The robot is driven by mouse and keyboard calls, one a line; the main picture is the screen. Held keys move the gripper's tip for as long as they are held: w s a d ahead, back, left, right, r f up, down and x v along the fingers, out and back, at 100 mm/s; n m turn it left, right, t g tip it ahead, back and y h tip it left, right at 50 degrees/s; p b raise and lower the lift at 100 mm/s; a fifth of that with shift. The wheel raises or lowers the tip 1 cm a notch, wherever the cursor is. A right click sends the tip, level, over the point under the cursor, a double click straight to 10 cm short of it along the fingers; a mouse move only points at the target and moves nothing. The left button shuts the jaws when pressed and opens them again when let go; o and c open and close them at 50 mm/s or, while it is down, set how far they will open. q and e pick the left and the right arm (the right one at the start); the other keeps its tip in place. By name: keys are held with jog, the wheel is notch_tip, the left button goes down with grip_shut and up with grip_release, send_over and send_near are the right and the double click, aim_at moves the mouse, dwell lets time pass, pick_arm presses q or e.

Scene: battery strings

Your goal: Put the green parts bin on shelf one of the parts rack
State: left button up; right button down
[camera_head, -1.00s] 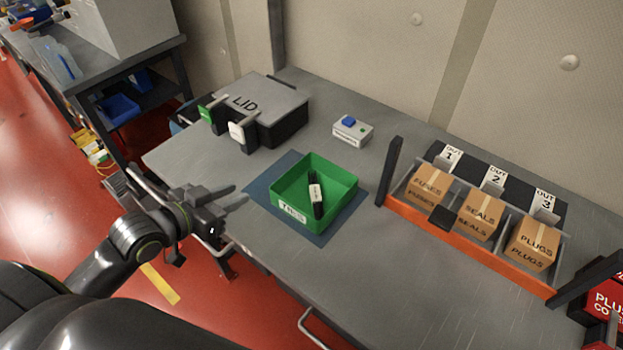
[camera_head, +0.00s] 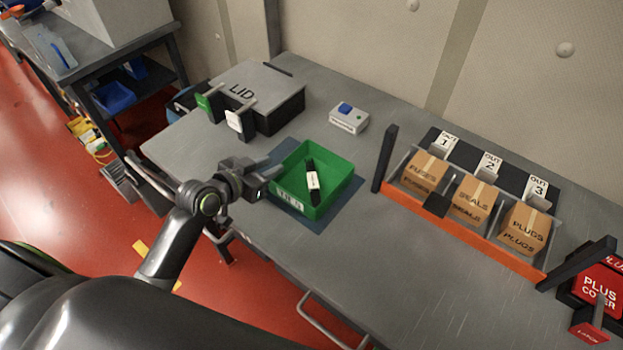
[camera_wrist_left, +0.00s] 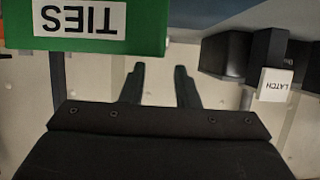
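The green parts bin (camera_head: 338,181) sits upright on a blue mat on the workbench, with a dark, white-labelled part inside. In the left wrist view the bin (camera_wrist_left: 150,25) fills the upper left, its TIES label upside down. My left gripper (camera_head: 270,177) is close to the bin's left side. In the left wrist view its fingers (camera_wrist_left: 159,68) are apart with nothing between them, and the bin is off to one side of them. Whether a finger touches the bin is unclear. My right gripper is out of view. I cannot make out a shelved parts rack.
A grey LID box (camera_head: 262,85) with green and white tags stands behind left. A small box with a blue button (camera_head: 349,118) stands behind the bin. An orange-fronted carton holder (camera_head: 460,236) is at right, beside a red PLUS COVER unit (camera_head: 600,284). The front bench is clear.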

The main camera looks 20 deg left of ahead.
pick_arm(q)
jog(key=shift+w+d+f, duration=0.1)
jog(key=shift+w, duration=0.25)
jog(key=shift+p+x, duration=0.8)
jog(key=shift+x, duration=1.5)
jog(key=shift+s+f, duration=0.1)
grip_shut()
